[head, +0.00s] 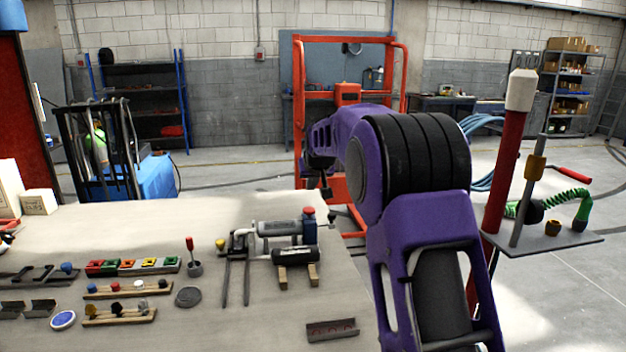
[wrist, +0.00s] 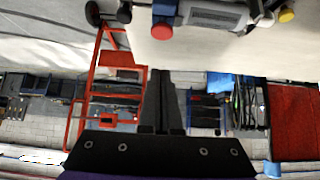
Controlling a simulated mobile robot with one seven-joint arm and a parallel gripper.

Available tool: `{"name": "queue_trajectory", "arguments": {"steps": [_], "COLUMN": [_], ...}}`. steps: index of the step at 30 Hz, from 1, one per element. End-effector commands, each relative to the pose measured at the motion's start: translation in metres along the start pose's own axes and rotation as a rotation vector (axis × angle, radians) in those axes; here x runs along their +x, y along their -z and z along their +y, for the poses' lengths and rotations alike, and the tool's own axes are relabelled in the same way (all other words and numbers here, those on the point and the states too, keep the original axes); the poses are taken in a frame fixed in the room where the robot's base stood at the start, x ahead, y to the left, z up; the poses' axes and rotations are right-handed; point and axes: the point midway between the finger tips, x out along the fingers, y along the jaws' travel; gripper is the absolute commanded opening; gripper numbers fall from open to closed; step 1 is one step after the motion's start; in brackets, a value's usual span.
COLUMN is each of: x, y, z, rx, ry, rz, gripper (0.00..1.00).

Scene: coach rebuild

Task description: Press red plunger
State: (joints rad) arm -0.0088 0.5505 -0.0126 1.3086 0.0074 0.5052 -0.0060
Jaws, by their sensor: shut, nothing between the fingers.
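A machine (head: 280,230) with a grey cylinder lies on the workbench. A red cap (head: 308,210) tops the blue upright part at its right end; this looks like the red plunger. The red cap shows at the top of the upside-down wrist view (wrist: 162,31), near the grey cylinder (wrist: 212,15) and a yellow knob (wrist: 286,15). My gripper (head: 326,192) is above and a little right of the red cap in the head view, apart from it. Its two fingers (wrist: 162,102) are together and empty in the wrist view.
A red-handled stick (head: 189,243) stands in a small cup left of the machine. Racks of small coloured parts (head: 130,265) cover the bench's left. A dark tray (head: 332,329) lies near the front. A red post (head: 503,165) stands right of my arm. An orange frame (head: 297,100) stands behind.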

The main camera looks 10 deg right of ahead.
Motion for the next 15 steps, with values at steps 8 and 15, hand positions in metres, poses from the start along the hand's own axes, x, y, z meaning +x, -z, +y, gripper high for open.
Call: {"name": "queue_trajectory", "arguments": {"steps": [8, 15], "x": [0.050, 0.067], "y": [-0.009, -0.026], "z": [0.000, 0.000], "rx": [0.000, 0.000], "ry": [0.000, 0.000], "rz": [-0.002, 0.000], "gripper": [0.00, 0.00]}}
